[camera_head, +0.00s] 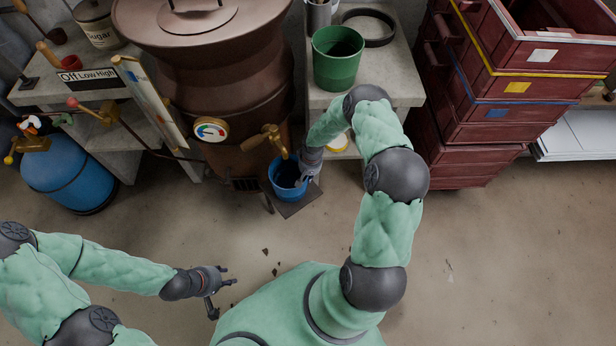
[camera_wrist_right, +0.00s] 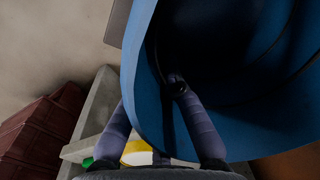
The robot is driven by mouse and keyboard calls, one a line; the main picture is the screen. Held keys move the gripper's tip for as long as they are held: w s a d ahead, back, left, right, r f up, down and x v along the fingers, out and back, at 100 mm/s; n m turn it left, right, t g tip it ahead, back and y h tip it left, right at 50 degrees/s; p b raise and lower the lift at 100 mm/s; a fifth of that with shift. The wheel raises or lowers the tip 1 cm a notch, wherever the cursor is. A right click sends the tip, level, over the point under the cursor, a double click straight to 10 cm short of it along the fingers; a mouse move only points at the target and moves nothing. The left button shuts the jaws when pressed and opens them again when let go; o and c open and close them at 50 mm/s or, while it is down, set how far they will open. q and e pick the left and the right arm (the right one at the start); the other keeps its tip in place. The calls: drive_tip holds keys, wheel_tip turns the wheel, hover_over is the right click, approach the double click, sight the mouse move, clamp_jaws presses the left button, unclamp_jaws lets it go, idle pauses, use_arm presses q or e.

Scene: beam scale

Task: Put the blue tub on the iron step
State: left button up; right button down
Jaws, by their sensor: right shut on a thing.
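The blue tub (camera_head: 276,183) is upright under the brass tap of the brown boiler, over the iron step (camera_head: 300,206), a dark flat plate. I cannot tell whether its base touches the step. My right gripper (camera_head: 306,175) is shut on the tub's right rim. In the right wrist view the tub (camera_wrist_right: 240,140) fills the upper right. One finger is inside its wall and the other outside, its tip hidden. A corner of the step (camera_wrist_right: 117,22) shows at the top. My left gripper (camera_head: 221,290) is open and empty above the floor.
The brown boiler (camera_head: 235,95) with its tap (camera_head: 265,138) stands just behind the tub. A green bucket (camera_head: 337,60) sits on the concrete shelf (camera_head: 400,75). Red crates (camera_head: 470,130) are stacked at the right and a blue gas cylinder (camera_head: 70,178) stands left.

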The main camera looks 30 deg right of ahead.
drive_tip(key=shift+f, duration=0.1)
drive_tip(key=c, duration=1.4)
unclamp_jaws()
drive_tip(key=r+p, duration=0.1)
drive_tip(key=r, duration=0.3)
drive_tip(key=r+p, duration=0.2)
drive_tip(key=r, duration=0.2)
drive_tip(key=d+r+p, duration=0.1)
drive_tip(key=r, duration=0.3)
drive_tip(key=shift+s+r+p, duration=0.1)
drive_tip(key=shift+s+p, duration=0.15)
drive_tip(key=shift+p, duration=0.15)
